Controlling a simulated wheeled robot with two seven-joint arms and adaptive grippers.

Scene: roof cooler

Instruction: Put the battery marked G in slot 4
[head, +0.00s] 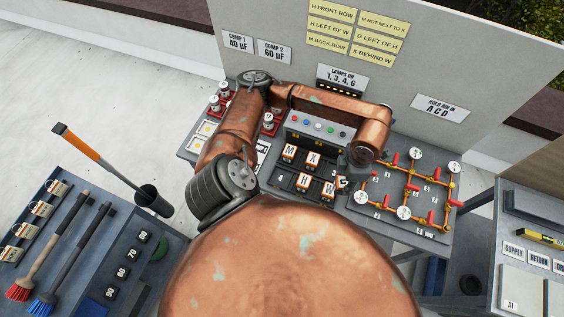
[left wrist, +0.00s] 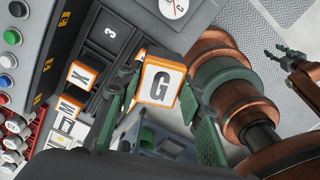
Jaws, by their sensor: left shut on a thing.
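My left gripper (left wrist: 160,72) is shut on the white, orange-edged battery marked G (left wrist: 157,84), held above the rack in the left wrist view. In the head view the wrist hides most of that gripper. The rack holds battery M (head: 289,151) and battery X (head: 313,159) in the back row. Battery H (head: 303,181) and battery W (head: 327,188) stand in the front row. Slot 4 (head: 279,178) is empty, at the front left beside H and in front of M. Slot 3 (left wrist: 110,32) is empty beside X. My right gripper (left wrist: 278,52) looks open and empty, away from the rack.
A lamp and button panel (head: 318,126) stands behind the rack. A pipe board (head: 411,190) with gauges and red valves is close on the right. Red-based parts (head: 222,95) stand at the left. A board with yellow notes (head: 358,30) rises behind.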

